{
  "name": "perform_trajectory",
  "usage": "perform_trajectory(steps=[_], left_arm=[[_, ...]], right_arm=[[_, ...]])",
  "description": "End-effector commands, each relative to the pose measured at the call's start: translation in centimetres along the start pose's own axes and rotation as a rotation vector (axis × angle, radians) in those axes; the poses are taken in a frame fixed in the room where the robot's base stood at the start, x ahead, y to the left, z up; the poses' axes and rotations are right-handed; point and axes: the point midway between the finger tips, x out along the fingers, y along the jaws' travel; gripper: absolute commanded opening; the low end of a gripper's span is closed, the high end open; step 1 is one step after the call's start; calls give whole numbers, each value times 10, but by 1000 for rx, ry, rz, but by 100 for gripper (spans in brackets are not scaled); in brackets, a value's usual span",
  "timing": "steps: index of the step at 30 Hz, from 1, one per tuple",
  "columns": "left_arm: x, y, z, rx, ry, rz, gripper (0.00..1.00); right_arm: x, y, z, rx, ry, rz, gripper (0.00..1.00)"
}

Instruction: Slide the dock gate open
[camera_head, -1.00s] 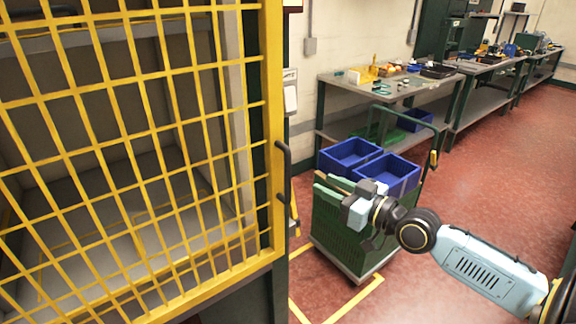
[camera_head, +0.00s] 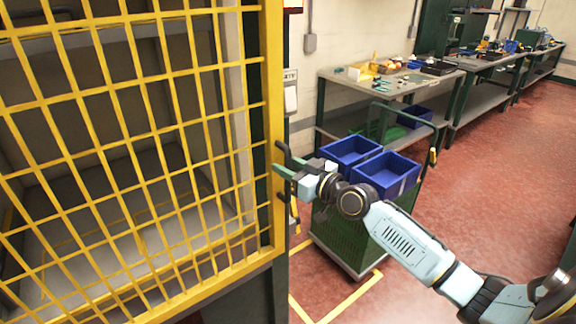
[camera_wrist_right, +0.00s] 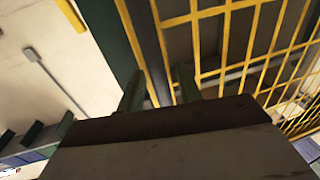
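The dock gate (camera_head: 274,100) is a yellow mesh panel with a thick yellow frame, filling the left of the head view. It also shows in the right wrist view (camera_wrist_right: 262,62). A dark upright bar handle (camera_head: 281,148) is on its right edge. My right gripper (camera_head: 281,170) points left at the handle, its green fingers overlapping it in the head view. In the right wrist view the two fingers (camera_wrist_right: 160,90) stand apart, pointing toward the gate's edge. Whether they touch the handle is hidden. My left gripper is not in view.
A green cart (camera_head: 345,235) with two blue bins (camera_head: 385,190) stands on the floor right of the gate, behind my right arm. Workbenches (camera_head: 385,92) line the back wall. The red floor (camera_head: 480,180) at the right is clear.

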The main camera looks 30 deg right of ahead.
Motion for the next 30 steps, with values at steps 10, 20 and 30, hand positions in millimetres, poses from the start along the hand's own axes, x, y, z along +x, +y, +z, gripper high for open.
perform_trajectory(steps=[10, 20, 30], left_arm=[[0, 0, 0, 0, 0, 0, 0], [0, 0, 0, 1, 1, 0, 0], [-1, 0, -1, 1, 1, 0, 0]], right_arm=[[2, 0, 0, 0, 0, -1, 30], [2, 0, 0, 0, 0, -1, 0], [14, -13, 0, 3, 1, -15, 0]])
